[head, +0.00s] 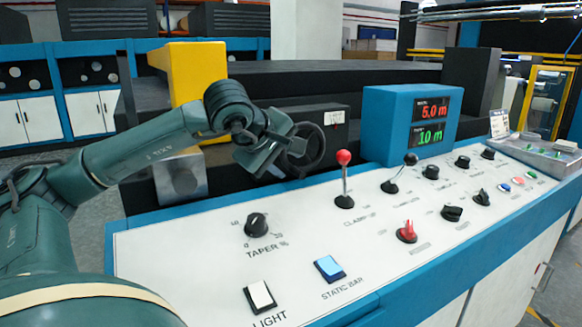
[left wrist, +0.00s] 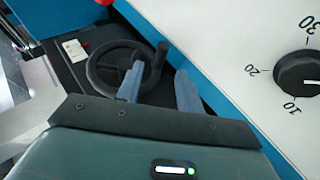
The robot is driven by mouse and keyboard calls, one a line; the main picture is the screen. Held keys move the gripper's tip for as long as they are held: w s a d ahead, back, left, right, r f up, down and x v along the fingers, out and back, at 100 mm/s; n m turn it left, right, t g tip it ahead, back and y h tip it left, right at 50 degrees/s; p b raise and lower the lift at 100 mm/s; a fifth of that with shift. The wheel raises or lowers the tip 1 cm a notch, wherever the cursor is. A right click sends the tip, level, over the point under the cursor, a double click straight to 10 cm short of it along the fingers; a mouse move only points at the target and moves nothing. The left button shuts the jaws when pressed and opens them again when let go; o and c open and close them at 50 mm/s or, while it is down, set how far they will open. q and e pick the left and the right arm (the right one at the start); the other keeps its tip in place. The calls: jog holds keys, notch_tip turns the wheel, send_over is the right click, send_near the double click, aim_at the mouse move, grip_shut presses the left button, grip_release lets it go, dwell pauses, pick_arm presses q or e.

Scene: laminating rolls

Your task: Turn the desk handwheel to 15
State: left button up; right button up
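The black handwheel (head: 320,148) stands behind the desk's rear edge in the head view, partly hidden by my left gripper (head: 283,150). In the left wrist view the handwheel (left wrist: 93,68) shows its round rim, spokes and a black crank knob (left wrist: 160,56) on its right side. My left gripper (left wrist: 159,72) is open there, its two blue-grey fingers apart. The left finger overlaps the wheel and the right finger lies to the right of the knob. I cannot tell whether either touches. No scale or number for the wheel is readable. My right gripper is not in view.
The white desk top carries a taper knob (head: 256,225), a red-topped lever (head: 344,180), a black-topped lever (head: 400,172) and several switches. A blue display box (head: 385,125) reads 5.0 m and 10 m. A yellow machine post (head: 205,75) stands behind my left arm.

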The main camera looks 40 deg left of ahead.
aim_at(299, 170)
pick_arm(q)
jog(key=v, duration=0.9)
